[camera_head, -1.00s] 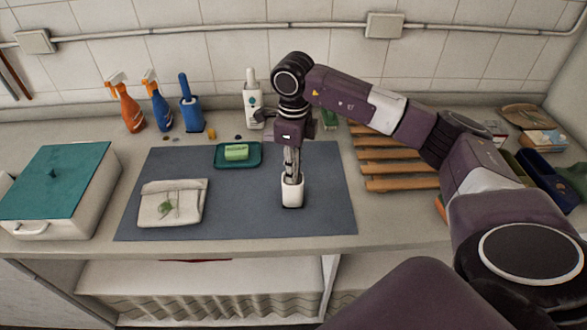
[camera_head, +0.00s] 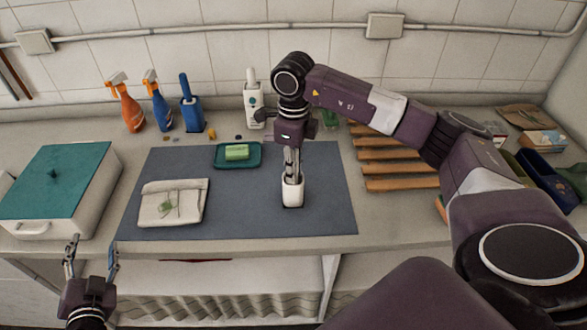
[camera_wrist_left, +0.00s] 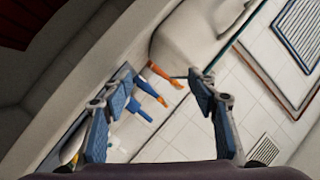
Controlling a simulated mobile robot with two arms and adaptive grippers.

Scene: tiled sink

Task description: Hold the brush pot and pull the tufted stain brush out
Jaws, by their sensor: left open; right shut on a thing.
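A small white pot (camera_head: 292,196) stands upright on the grey mat, right of its middle. My right gripper (camera_head: 292,177) reaches down from above and is shut at the pot's top. Its fingers overlap the rim and hide the opening, so I cannot make out a brush there. My left gripper (camera_head: 92,246) is open and empty at the lower left of the head view, by the counter's front edge. Its spread fingers (camera_wrist_left: 160,110) also show in the left wrist view, with nothing between them.
A folded cream cloth (camera_head: 173,203) and a green tray (camera_head: 225,163) with a green block lie on the mat (camera_head: 240,218). A teal-lidded box (camera_head: 55,185) stands left. Spray bottles, a blue pot (camera_head: 193,115) and a white container (camera_head: 252,100) stand behind. A wooden rack (camera_head: 390,170) is right.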

